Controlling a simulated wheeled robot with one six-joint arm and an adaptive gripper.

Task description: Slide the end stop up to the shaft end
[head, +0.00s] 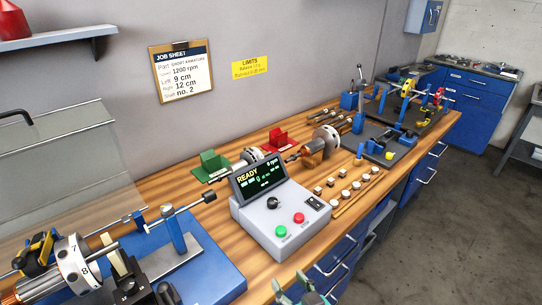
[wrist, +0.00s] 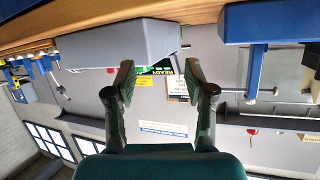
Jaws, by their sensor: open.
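The balancing machine (head: 210,278) stands at the lower left of the head view, with a copper-and-white rotor (head: 72,262) on it. A blue post (head: 174,232) carrying a rod with a dark knob (head: 209,197) stands to the rotor's right and looks like the end stop. A gap seems to lie between it and the shaft end, but I cannot measure it. A blue post (wrist: 258,72) with a rod also shows in the wrist view. My gripper (wrist: 160,72) is open and empty, apart from the post. Its tips show at the head view's bottom edge (head: 300,294).
The grey control box (head: 282,222), its screen reading READY, stands right of the machine and also fills the upper wrist view (wrist: 120,42). A clear guard (head: 60,150) rises behind the rotor. Cradles, small weights and tools crowd the bench (head: 340,212) further right. The floor is clear.

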